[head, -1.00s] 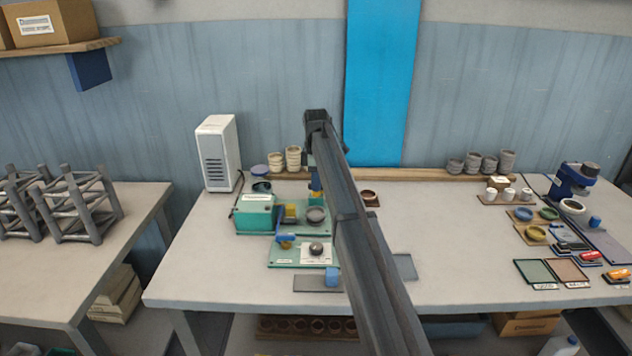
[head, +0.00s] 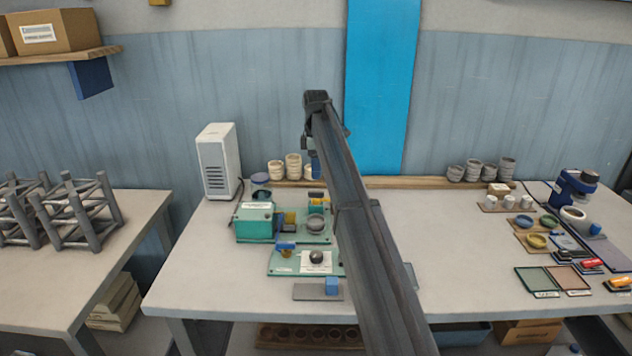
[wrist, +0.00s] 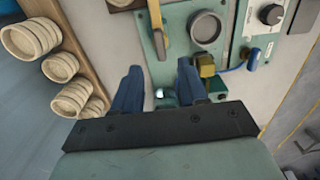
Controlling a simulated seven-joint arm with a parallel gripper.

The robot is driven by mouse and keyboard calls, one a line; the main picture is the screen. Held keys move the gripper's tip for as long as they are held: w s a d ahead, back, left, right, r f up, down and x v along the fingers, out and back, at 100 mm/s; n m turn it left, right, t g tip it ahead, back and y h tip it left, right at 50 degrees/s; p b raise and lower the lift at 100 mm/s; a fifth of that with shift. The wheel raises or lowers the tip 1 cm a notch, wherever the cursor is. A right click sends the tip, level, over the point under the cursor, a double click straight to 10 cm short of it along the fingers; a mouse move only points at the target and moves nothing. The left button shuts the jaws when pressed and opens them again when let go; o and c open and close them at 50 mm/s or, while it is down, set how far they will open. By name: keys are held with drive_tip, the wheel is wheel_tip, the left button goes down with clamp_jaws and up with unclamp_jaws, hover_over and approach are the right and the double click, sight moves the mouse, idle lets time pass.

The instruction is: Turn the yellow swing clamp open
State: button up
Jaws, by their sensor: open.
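The yellow swing clamp (wrist: 157,28) shows as a slim yellow bar at the top of the wrist view, beside a round grey cup (wrist: 205,28) on a green base plate (wrist: 176,50). In the head view the clamp (head: 317,196) lies just behind the grey cup (head: 316,222). My gripper (wrist: 160,75) is open, its two blue fingers apart, with nothing held between them. The clamp is ahead of the fingertips in the wrist view, apart from them. In the head view my arm hides part of the area right of the clamp.
A yellow block (wrist: 205,66) with a blue part stands close to the right finger. A green box (head: 256,222) stands left of the plate. Stacked beige cups (wrist: 60,67) line the back ledge. A second green fixture (head: 285,262) sits in front.

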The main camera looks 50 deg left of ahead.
drive_tip(key=shift+r, duration=3)
